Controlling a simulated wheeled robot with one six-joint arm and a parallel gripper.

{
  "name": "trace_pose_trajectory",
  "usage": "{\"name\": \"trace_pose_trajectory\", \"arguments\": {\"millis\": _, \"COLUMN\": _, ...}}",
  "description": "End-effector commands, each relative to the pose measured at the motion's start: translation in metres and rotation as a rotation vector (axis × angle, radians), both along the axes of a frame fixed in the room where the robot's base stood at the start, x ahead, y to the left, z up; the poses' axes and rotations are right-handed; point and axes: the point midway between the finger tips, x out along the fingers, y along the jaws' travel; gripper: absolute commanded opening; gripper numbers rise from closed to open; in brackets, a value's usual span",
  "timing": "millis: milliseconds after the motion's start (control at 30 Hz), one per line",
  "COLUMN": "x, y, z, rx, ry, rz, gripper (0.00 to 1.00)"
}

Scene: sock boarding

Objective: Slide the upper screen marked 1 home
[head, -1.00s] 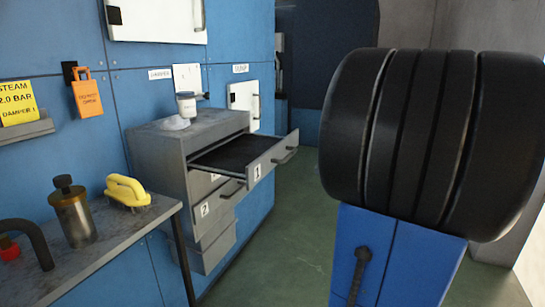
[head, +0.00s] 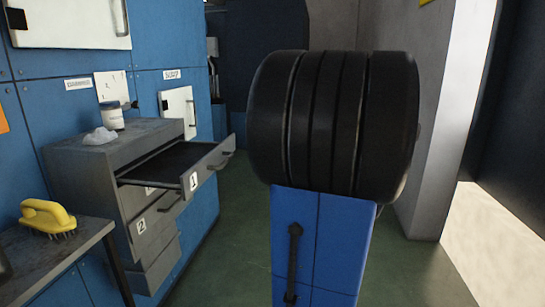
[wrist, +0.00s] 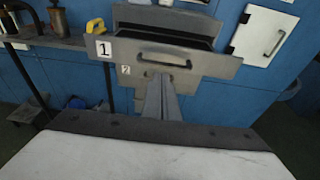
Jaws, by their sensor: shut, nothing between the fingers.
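The upper screen marked 1 (head: 206,168) stands pulled out of the grey cabinet (head: 75,170) in the head view, its dark inside showing from above. In the wrist view the front of the upper screen (wrist: 122,50), with its handle, faces me in the upper middle. My gripper (wrist: 161,78) is shut and empty. Its fingertips appear just below that handle in the picture; I cannot tell whether they touch the front. The gripper does not show in the head view. The screen marked 2 (head: 153,222) is below and is partly hidden in the wrist view.
A white-lidded jar (head: 110,117) and a pale lump (head: 99,136) sit on the cabinet top. A yellow-handled brush (head: 47,217) lies on the bench (head: 50,262) at left. A white wall door (head: 177,108) is behind the screen. Green floor is free in front of the cabinet.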

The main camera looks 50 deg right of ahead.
Motion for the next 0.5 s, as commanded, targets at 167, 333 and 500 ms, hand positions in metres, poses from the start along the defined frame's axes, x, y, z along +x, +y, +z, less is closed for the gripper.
{"name": "trace_pose_trajectory", "arguments": {"millis": 167, "x": 0.019, "y": 0.014, "z": -0.005, "rx": -0.001, "ry": 0.001, "rz": 0.003, "gripper": 0.0}}
{"name": "trace_pose_trajectory", "arguments": {"millis": 333, "x": 0.036, "y": 0.026, "z": -0.009, "rx": -0.001, "ry": 0.001, "rz": 0.004, "gripper": 0.0}}
{"name": "trace_pose_trajectory", "arguments": {"millis": 500, "x": 0.049, "y": 0.035, "z": -0.013, "rx": 0.0, "ry": 0.0, "rz": 0.002, "gripper": 0.0}}
